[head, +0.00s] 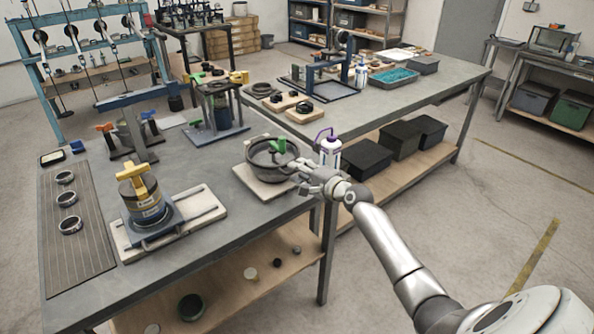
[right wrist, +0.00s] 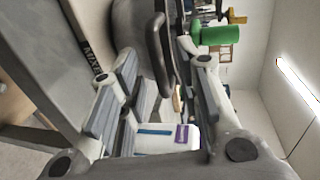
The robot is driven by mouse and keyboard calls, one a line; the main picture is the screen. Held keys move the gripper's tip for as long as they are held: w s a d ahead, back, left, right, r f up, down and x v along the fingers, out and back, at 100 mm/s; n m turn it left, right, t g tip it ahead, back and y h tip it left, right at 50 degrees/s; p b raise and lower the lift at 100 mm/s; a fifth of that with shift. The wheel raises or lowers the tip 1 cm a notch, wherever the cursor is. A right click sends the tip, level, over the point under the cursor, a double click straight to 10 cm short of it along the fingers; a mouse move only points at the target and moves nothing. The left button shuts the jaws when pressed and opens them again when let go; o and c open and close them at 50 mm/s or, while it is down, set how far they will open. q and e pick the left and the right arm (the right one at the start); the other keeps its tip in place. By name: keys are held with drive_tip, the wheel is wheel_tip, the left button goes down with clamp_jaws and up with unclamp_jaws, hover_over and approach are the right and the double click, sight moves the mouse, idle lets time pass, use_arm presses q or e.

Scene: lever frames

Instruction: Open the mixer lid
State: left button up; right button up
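A dark grey round pot with a lid (head: 262,157) stands on a light board on the near bench, with a green knob (head: 279,147) on top. I take this to be the mixer. My right gripper (head: 302,172) is at the pot's right side, close to its rim. In the right wrist view its padded fingers (right wrist: 157,56) stand apart, with a dark looped handle (right wrist: 160,45) showing between them; I cannot tell if they touch it. The green knob (right wrist: 216,35) also shows there. The lid looks shut. My left gripper is out of view.
A white bottle with a purple top (head: 330,152) stands just beyond my right gripper; it also shows in the right wrist view (right wrist: 160,146). A yellow-handled device (head: 146,205) stands on the bench at left. Bare benchtop (head: 205,165) lies between it and the pot.

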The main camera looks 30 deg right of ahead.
drive_tip(key=shift+x, duration=1)
drive_tip(key=shift+c, duration=0.5)
clamp_jaws()
